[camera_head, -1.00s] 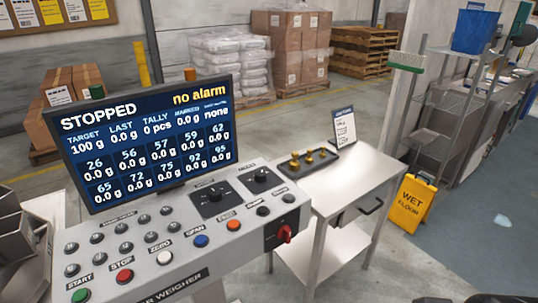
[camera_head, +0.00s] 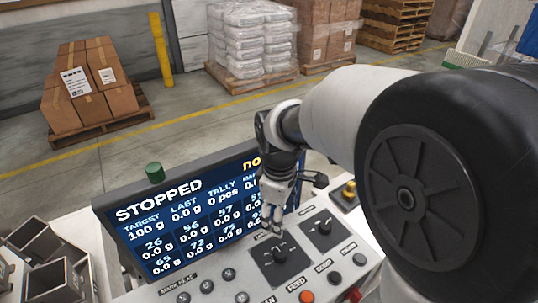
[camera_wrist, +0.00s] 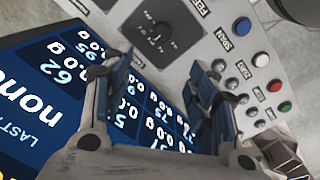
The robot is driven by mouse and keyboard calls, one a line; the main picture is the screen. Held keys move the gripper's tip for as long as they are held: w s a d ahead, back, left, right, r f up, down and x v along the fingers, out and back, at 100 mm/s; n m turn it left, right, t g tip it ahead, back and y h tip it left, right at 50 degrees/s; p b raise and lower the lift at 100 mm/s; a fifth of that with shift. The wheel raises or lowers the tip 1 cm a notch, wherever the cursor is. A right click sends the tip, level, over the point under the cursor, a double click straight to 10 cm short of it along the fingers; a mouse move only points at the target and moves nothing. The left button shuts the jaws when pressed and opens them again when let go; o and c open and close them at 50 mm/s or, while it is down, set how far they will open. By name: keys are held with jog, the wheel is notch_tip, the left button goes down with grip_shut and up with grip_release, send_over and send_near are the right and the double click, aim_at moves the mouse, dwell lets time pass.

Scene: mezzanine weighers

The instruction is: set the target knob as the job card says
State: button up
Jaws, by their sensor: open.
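The console panel carries two black dial knobs, a left knob (camera_head: 280,254) and a right knob (camera_head: 323,228). Their labels are too small to read, so I cannot tell which is the target knob. The screen (camera_head: 170,228) shows STOPPED and target 100 g. My gripper (camera_head: 273,229) points down just behind the left knob, apart from it. In the wrist view, my gripper (camera_wrist: 160,95) is open and empty, with a dial knob (camera_wrist: 161,34) beyond the fingertips. The job card does not show now; my arm covers that side.
Push buttons line the panel, including an orange one (camera_head: 307,297) and a blue one (camera_wrist: 242,26). A green cap (camera_head: 154,172) stands on the screen's top edge. Metal bins (camera_head: 35,245) are at the left. Pallets of boxes (camera_head: 90,85) stand behind on the floor.

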aim_at(280, 252)
jog(key=f+b, duration=0.1)
jog(key=f, duration=0.4)
jog(key=f+b, duration=0.1)
jog(key=f, duration=0.5)
jog(key=f+b, duration=0.2)
jog(key=f, duration=0.4)
jog(key=shift+w+d+f, duration=0.15)
jog(key=shift+d, duration=0.2)
jog(key=shift+c, duration=0.5)
jog(key=c, duration=1)
